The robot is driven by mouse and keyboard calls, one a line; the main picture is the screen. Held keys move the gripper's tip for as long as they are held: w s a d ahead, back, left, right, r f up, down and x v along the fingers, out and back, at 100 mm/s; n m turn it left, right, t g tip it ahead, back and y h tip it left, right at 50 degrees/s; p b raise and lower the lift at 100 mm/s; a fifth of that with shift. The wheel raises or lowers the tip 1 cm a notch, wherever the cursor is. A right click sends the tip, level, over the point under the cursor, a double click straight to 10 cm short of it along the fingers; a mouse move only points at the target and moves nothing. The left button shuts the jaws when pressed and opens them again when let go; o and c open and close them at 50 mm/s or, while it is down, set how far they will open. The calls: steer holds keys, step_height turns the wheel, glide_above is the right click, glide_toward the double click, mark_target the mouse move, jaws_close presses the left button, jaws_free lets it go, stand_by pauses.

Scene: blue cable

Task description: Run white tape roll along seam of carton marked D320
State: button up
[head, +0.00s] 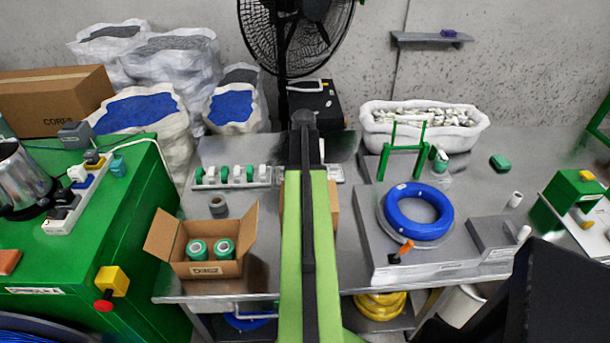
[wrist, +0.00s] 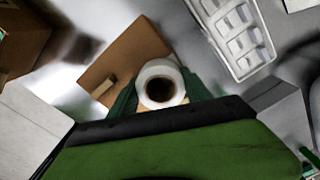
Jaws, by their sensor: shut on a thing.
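A white tape roll (wrist: 158,67) with a dark core is between the green fingertips of my gripper (wrist: 161,92), which is shut on it. A brown carton (wrist: 132,46) lies under and beyond the roll in the wrist view. I cannot tell whether the roll touches it. In the head view my green arm hides most of this carton; a brown edge (head: 333,205) shows at its right. Its marking is not visible. My gripper and the roll are hidden in the head view. A small tan strip (wrist: 103,88) is on the carton's left part.
An open carton (head: 212,269) with two green rolls, its label reading roughly D3C2, stands left of my arm. A grey roll (head: 218,207) sits behind it. A white rack (head: 205,181) lies further back. A blue cable coil (head: 390,211) lies to the right.

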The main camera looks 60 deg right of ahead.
steer(key=shift+a, duration=0.1)
steer(key=shift+s+a+f, duration=0.1)
steer(key=shift+s+a, duration=0.4)
steer(key=shift+a, duration=0.25)
steer(key=shift+s+a+f, duration=0.1)
steer(key=shift+s+a, duration=0.4)
steer(key=shift+a, duration=0.25)
steer(key=shift+s+a, duration=0.5)
steer(key=shift+a, duration=0.25)
steer(key=shift+s+a+r, duration=0.1)
steer(key=shift+s+a, duration=0.25)
steer(key=shift+a, duration=0.2)
steer(key=shift+s+a, duration=0.35)
steer(key=shift+a, duration=0.2)
steer(key=shift+a, duration=0.1)
steer(key=shift+s+a, duration=0.75)
steer(key=shift+a, duration=0.35)
